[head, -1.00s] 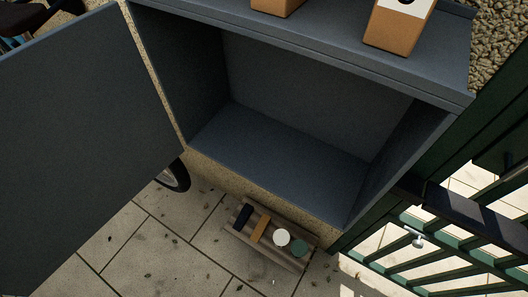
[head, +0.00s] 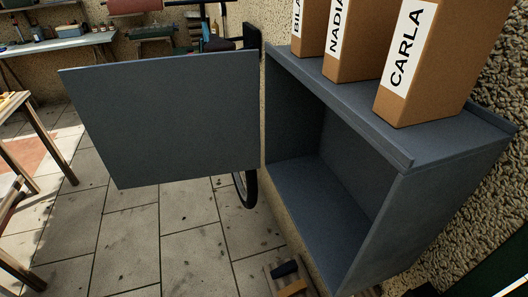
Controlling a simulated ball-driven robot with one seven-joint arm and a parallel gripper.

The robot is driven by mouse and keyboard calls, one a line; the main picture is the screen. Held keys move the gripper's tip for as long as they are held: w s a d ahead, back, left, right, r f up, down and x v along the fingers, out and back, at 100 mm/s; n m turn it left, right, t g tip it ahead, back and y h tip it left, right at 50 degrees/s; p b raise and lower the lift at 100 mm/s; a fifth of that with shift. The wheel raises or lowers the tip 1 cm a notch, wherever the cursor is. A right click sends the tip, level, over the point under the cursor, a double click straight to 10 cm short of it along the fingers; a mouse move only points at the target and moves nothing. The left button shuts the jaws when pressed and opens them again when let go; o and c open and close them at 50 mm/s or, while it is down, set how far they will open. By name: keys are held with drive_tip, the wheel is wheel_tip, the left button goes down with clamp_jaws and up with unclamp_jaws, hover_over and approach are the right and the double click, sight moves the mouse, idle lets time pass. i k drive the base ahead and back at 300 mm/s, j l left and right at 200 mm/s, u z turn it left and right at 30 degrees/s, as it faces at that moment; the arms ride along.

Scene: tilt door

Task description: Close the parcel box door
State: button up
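The parcel box (head: 440,190) is a dark blue-grey cabinet on the right in the head view, against a pebbled wall. Its inside is open to view and looks empty. The door (head: 165,115) is a flat panel of the same colour, swung wide open to the left of the box. It joins the box along the box's left edge. No handle shows on the face in view. My gripper is not in view.
Labelled brown binders (head: 425,65) stand on top of the box. Below it lies a small wooden rack (head: 292,286), partly cut off. A wheel (head: 245,188) shows under the door. A wooden table (head: 20,150) stands at the left. Paving (head: 160,235) before the door is clear.

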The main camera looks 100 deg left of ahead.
sight(157, 120)
drive_tip(key=k+j+z, duration=0.2)
drive_tip(key=z, duration=0.2)
drive_tip(key=k+j+z, duration=0.15)
drive_tip(key=z, duration=0.3)
drive_tip(key=k+z, duration=0.6)
drive_tip(key=z, duration=0.2)
drive_tip(key=k+j+z, duration=0.1)
drive_tip(key=k+z, duration=0.25)
drive_tip(key=k, duration=1.35)
drive_tip(key=k+u, duration=0.25)
drive_tip(key=u, duration=0.2)
drive_tip(key=k+j+u, duration=0.1)
drive_tip(key=k+u, duration=0.15)
drive_tip(key=u, duration=0.2)
drive_tip(key=k+j+u, duration=0.15)
drive_tip(key=u, duration=0.3)
drive_tip(key=k+u, duration=0.1)
drive_tip(key=u, duration=0.4)
drive_tip(key=k+j+u, duration=0.35)
drive_tip(key=i+l, duration=0.1)
